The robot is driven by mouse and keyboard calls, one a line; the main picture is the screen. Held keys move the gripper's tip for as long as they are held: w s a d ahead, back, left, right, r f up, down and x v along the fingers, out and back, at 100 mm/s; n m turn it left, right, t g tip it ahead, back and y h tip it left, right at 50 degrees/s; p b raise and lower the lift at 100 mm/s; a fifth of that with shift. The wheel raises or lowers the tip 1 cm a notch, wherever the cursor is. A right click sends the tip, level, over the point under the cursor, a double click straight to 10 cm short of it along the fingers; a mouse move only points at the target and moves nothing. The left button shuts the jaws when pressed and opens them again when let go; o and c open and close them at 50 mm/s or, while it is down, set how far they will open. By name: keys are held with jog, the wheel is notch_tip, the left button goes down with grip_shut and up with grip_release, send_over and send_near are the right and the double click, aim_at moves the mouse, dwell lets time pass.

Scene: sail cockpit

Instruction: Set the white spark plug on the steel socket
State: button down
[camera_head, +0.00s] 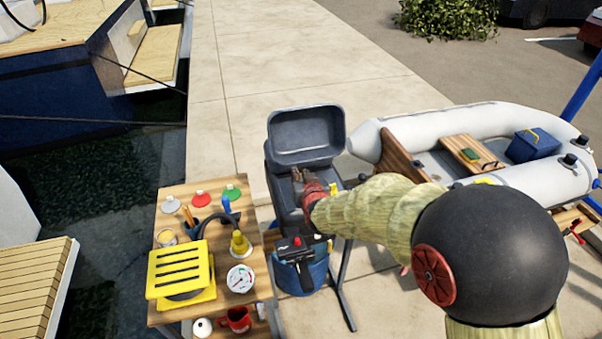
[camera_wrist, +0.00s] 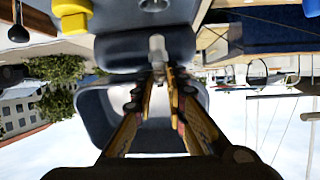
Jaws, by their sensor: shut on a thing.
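My gripper (camera_head: 299,182) reaches over the dark grey open-lidded box in the head view. In the wrist view its two fingers (camera_wrist: 160,88) are closed around a slim pale grey-white piece, which looks like the white spark plug (camera_wrist: 157,44). One end of it stands out past the fingertips, and the rest is partly hidden between them. A small round silvery thing, possibly the steel socket (camera_wrist: 153,5), shows at the top edge of the wrist view, cut off and apart from the plug. I cannot make out the plug or socket in the head view.
The grey box's raised lid (camera_head: 305,135) stands behind my gripper. A yellow thing (camera_wrist: 73,14) is near the wrist view's top left. A wooden table (camera_head: 170,205) with a yellow slatted box (camera_head: 180,270) stands left. A blue bucket (camera_head: 302,275) is in front, an inflatable boat (camera_head: 480,120) right.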

jog(key=shift+f+b, duration=1)
jog(key=shift+f, duration=1)
jog(key=shift+b, duration=0.35)
jog(key=shift+f+b, duration=0.45)
jog(key=shift+f, duration=0.1)
jog(key=c, duration=2.1)
grip_release()
jog(key=shift+s, duration=0.1)
jog(key=p+v, duration=0.3)
jog(key=v, duration=0.7)
jog(key=shift+s+d+r, duration=0.15)
jog(key=shift+s+r, duration=0.1)
jog(key=shift+s, duration=0.1)
